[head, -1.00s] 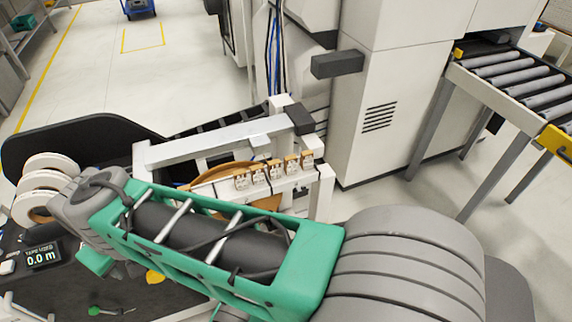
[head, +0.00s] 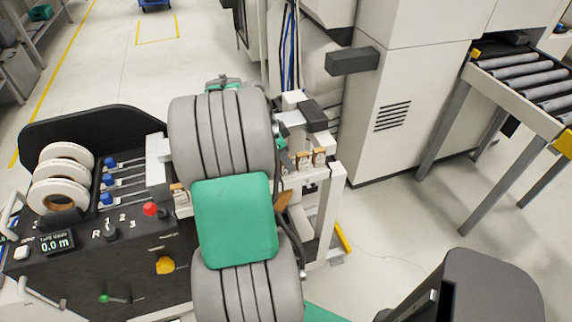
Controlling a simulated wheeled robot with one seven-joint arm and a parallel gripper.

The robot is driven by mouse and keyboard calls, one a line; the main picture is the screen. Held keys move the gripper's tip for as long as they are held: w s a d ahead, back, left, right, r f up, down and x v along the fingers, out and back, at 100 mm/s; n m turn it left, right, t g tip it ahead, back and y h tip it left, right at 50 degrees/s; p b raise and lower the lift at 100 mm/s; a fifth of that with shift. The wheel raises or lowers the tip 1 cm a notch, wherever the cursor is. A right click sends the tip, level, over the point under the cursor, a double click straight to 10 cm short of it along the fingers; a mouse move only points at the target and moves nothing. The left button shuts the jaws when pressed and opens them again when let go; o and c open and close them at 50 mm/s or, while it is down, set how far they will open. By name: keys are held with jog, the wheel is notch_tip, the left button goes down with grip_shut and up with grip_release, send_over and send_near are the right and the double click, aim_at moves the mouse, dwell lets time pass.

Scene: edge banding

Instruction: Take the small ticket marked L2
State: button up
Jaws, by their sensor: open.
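Small tan-and-white tickets stand in a row on a white rail (head: 328,172) of the machine. At the right end of the row one ticket (head: 319,157) shows clearly, with another ticket (head: 303,160) beside it. A further ticket (head: 180,193) shows at the left, past my arm. The middle of the row is hidden behind my arm. The marks are too small to read, so I cannot tell which ticket is L2. My grey and green arm rises in front of the machine.
White tape rolls (head: 62,180) and a black control panel (head: 125,262) with a red knob (head: 151,210) and a display (head: 57,242) are at the left. A white cabinet (head: 395,90) and a roller conveyor (head: 515,85) stand at the right. Open floor (head: 390,215) lies between.

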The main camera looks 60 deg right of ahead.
jog(key=shift+d+f, duration=0.1)
jog(key=shift+f, duration=0.2)
grip_shut()
dwell(0.4)
